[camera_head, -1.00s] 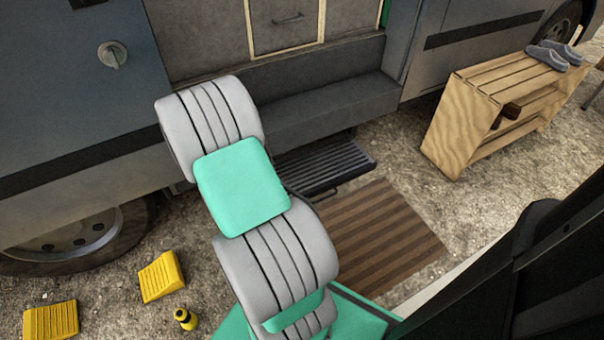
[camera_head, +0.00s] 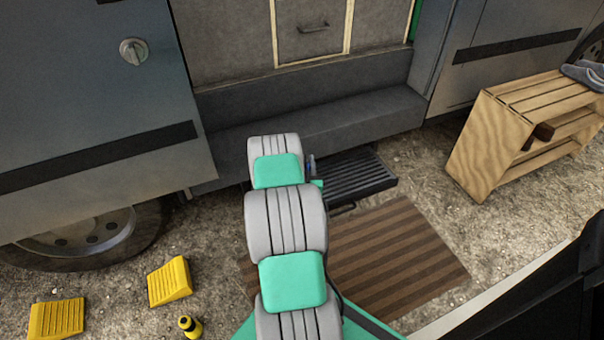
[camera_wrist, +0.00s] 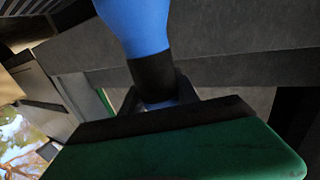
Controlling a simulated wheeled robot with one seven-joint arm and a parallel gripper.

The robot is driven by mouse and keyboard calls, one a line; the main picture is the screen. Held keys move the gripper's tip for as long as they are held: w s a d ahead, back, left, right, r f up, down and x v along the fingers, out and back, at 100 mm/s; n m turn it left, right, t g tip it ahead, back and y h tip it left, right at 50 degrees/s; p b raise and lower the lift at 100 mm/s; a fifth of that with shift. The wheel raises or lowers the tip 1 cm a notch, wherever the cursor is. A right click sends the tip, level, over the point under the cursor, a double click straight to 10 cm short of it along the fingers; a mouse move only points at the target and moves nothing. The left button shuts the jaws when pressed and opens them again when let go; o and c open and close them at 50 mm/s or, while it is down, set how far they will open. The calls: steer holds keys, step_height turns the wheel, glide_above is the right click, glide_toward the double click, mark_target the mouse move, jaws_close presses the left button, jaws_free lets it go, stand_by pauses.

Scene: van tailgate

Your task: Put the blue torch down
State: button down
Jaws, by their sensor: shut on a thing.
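The blue torch (camera_wrist: 137,25), a blue cylinder with a black band, fills the top middle of the wrist view. My gripper (camera_wrist: 163,88) is shut around the black part of the torch, and the torch's far end runs out of the picture. In the head view my arm hides most of the gripper. Only a small bluish bit, perhaps the torch, shows beside the arm's far end, in front of the van's step. I cannot tell from these views whether the torch touches anything.
The grey van step (camera_head: 350,118) and a black slatted foot step (camera_head: 352,176) lie beyond my arm. A striped mat (camera_head: 395,255) is on the gravel. A wooden shelf (camera_head: 478,150) stands right. Yellow chocks (camera_head: 169,281) and a yellow-black item (camera_head: 190,327) lie left.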

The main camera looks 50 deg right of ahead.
step_height(320, 180, down, 7)
steer(key=w+d+b, duration=0.1)
steer(key=w+b, duration=0.1)
steer(key=shift+w+d+f+b, duration=0.15)
steer(key=shift+w+d+b, duration=0.05)
steer(key=shift+w+b, duration=0.2)
steer(key=c, duration=0.9)
jaws_free()
